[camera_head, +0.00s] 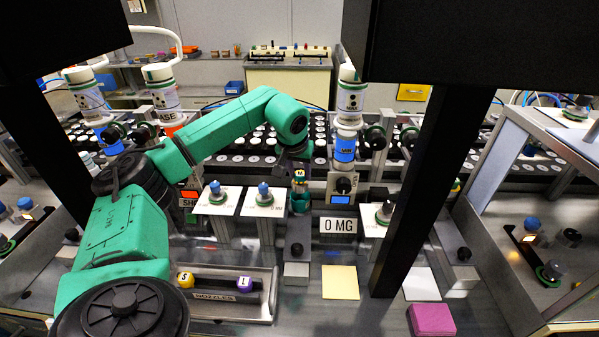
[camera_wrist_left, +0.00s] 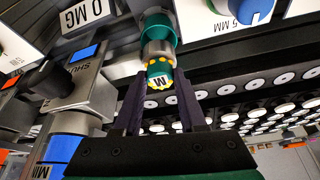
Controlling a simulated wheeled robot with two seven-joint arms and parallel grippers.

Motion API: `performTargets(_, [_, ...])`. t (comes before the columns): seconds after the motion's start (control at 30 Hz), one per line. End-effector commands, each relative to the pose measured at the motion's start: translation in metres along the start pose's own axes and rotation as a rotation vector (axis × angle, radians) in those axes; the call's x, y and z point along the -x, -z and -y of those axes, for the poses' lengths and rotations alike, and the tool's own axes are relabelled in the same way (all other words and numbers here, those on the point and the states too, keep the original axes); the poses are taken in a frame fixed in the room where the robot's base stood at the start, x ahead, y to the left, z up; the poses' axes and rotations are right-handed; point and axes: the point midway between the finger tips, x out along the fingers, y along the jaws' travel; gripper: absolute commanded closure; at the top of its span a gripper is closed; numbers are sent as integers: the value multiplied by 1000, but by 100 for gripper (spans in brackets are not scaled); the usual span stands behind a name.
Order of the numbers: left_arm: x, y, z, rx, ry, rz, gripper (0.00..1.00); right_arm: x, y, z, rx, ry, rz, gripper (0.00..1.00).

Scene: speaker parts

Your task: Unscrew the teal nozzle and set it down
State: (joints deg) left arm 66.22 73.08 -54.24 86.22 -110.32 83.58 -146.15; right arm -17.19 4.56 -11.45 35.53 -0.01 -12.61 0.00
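The teal nozzle (camera_head: 300,203) with a yellow top marked M stands upright on a fixture right of centre in the head view. In the left wrist view the nozzle's yellow M end (camera_wrist_left: 159,83) faces the camera, with teal and metal parts beyond it. My left gripper (camera_head: 298,163) is over the nozzle, fingers pointing down. In the left wrist view the gripper (camera_wrist_left: 160,90) is open, its dark fingers on either side of the M end with gaps showing. The nozzle tray (camera_head: 232,309), labelled NOZZLES, holds a yellow S piece (camera_head: 185,280) and a purple L piece (camera_head: 244,283). My right gripper is not in view.
A 0 MG sign (camera_head: 338,226) stands right of the nozzle. White plates with blue-topped knobs (camera_head: 264,199) are to its left. A yellow pad (camera_head: 340,283), a white pad (camera_head: 421,284) and a magenta block (camera_head: 431,320) lie in front. The tray's middle is clear.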

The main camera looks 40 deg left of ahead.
Motion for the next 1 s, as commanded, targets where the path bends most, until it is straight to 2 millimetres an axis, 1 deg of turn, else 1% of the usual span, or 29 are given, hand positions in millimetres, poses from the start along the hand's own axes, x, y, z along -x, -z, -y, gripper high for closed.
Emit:
performTargets(0.07, [0, 0, -1, 32, 13, 1, 91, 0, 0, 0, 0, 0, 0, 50])
performTargets(0.17, [1, 1, -4, 193, 79, -1, 91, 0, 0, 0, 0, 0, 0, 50])
performTargets(0.27, [1, 1, -6, 419, 173, 0, 91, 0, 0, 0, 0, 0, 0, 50])
performTargets(0.4, [1, 3, -8, 767, 319, 2, 91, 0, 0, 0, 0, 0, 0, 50])
performTargets(0.5, [0, 4, -7, 939, 392, 2, 91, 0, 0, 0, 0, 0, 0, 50])
performTargets(0.57, [0, 4, -7, 971, 406, 0, 91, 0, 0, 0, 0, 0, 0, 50])
performTargets(0.73, [0, 3, -6, 971, 404, 0, 91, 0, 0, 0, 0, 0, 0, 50])
performTargets(0.77, [0, 3, -6, 970, 404, 0, 48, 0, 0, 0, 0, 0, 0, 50])
performTargets(0.8, [0, 3, -6, 970, 404, 0, 44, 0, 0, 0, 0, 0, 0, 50])
performTargets(1.0, [0, 4, -6, 969, 403, 0, 44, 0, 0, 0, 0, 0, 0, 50])
